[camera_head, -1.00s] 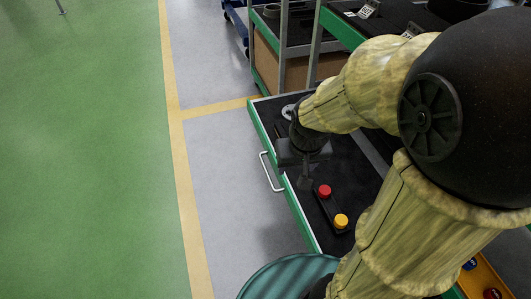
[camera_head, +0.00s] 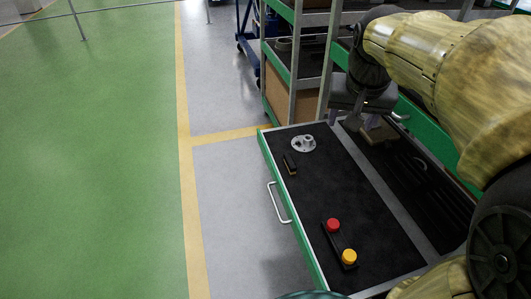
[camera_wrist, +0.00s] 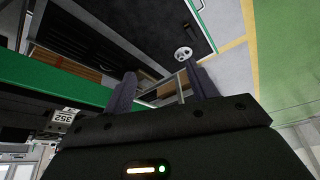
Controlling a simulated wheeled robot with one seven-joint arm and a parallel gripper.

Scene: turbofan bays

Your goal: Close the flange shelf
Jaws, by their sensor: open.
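The flange shelf (camera_head: 335,187) is a pulled-out black tray with a green front edge and a silver bar handle (camera_head: 279,202) on its left side in the head view. A round grey metal flange (camera_head: 303,143) lies near its far end; it also shows in the wrist view (camera_wrist: 183,53). My gripper (camera_head: 364,122) is open, above and to the right of the flange, near the rack's green beam. In the wrist view, its two dark fingers (camera_wrist: 162,88) are spread with nothing held between them. It is well apart from the handle.
A small dark block (camera_head: 290,164) and a control box with red and yellow buttons (camera_head: 340,245) lie on the shelf. A rack with a cardboard box (camera_head: 288,106) stands behind. Grey floor (camera_head: 230,210) and green floor (camera_head: 90,180) are clear to the left.

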